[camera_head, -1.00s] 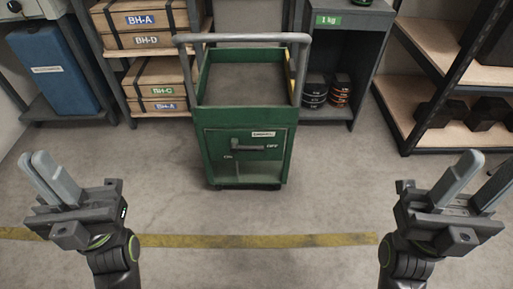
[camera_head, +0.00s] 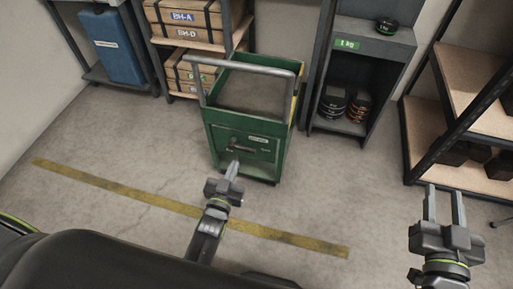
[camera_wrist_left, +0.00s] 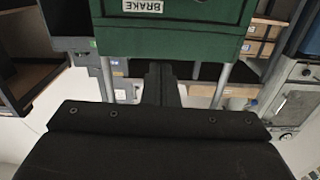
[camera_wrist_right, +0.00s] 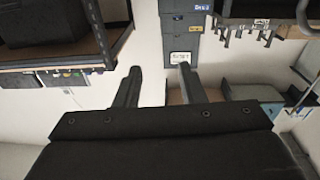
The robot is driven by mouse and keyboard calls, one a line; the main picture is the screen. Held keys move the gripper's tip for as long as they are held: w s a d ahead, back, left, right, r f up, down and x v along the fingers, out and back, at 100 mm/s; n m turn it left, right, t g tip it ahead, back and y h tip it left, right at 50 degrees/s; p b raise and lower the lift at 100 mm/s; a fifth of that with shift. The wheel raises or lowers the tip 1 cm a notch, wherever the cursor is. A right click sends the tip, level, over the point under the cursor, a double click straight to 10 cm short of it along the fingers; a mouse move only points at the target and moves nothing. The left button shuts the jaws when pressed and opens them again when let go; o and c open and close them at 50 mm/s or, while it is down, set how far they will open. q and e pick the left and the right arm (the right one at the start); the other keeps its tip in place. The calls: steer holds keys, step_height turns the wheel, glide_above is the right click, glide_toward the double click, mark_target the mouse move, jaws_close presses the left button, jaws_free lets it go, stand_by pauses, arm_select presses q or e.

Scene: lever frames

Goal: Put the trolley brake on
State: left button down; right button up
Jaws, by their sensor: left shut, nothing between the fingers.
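The green trolley (camera_head: 222,120) with a grey push handle stands on the floor in the middle of the head view. Its front panel carries a dark brake lever (camera_head: 240,148), roughly horizontal, with small labels at its sides. My left gripper (camera_head: 233,167) is shut and empty, its fingertips in front of the panel just below the lever; contact cannot be told. In the left wrist view, the shut fingers (camera_wrist_left: 160,75) point at the green front, where a BRAKE label (camera_wrist_left: 142,7) shows; the lever is out of that view. My right gripper (camera_head: 444,193) is open and empty at the right.
Shelves with wooden boxes (camera_head: 185,32) and a grey cabinet with weights (camera_head: 345,105) stand behind the trolley. A shelf with dark weights (camera_head: 455,155) is near my right gripper. A yellow floor line (camera_head: 120,187) crosses open floor.

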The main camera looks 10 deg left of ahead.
arm_select(q)
steer(key=shift+s+d+f+g, duration=0.1)
steer(key=shift+d+f+g, duration=0.2)
steer(key=shift+f, duration=0.35)
arm_select(e)
steer(key=shift+d+f, duration=0.2)
steer(key=shift+f, duration=0.05)
